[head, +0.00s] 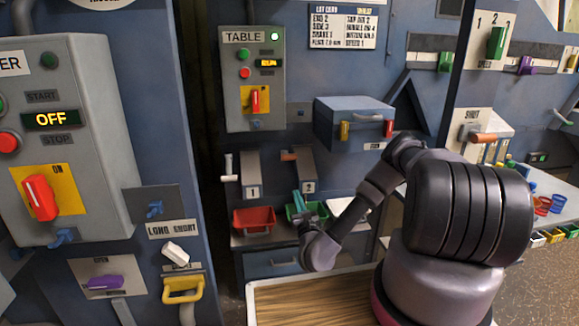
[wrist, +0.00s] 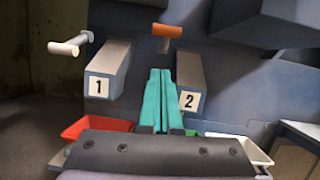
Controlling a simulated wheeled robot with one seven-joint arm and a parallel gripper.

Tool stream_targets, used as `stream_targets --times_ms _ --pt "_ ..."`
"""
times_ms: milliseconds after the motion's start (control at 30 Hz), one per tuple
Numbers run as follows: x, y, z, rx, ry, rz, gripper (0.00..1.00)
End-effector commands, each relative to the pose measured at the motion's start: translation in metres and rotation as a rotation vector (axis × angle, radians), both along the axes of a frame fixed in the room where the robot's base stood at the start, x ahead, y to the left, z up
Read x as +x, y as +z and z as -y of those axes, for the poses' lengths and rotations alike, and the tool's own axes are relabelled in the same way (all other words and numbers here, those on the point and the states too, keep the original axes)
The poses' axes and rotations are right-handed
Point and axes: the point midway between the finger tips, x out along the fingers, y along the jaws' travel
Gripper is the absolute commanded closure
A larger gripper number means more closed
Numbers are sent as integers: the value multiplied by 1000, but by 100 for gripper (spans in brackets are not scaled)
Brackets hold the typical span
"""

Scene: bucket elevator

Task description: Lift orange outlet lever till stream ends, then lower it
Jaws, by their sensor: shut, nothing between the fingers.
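The orange outlet lever (head: 289,156) sticks out to the left at the top of the outlet marked 2 (head: 306,166). In the wrist view the orange lever (wrist: 166,30) is just beyond the fingertips, with a visible gap in the picture. My gripper (head: 299,196) has teal fingers and is in front of outlet 2, below the lever. In the wrist view my gripper (wrist: 159,72) is shut and empty, its fingers side by side. A green bin (head: 320,208) stands under outlet 2, partly hidden by my gripper. No stream can be made out at the outlet.
Outlet 1 (head: 251,172) with a white lever (head: 228,166) is to the left, above a red bin (head: 254,221). A white bin (head: 346,209) is right of the green one. A grey-blue box (head: 352,122) juts out above right. A TABLE control panel (head: 253,80) hangs above.

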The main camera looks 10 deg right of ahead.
Motion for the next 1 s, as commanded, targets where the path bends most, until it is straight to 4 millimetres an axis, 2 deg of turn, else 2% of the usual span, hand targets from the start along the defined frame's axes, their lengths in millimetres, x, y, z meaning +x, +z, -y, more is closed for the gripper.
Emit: stream_targets --times_ms 133,267,567,967,1000 --pt "-5 -5 2 75 -30 -33 100" --pt "4 -3 1 76 -29 -33 100" --pt "45 12 0 72 -27 -26 100" --pt "91 24 2 75 -33 -31 100" --pt "95 30 3 76 -33 -30 100"
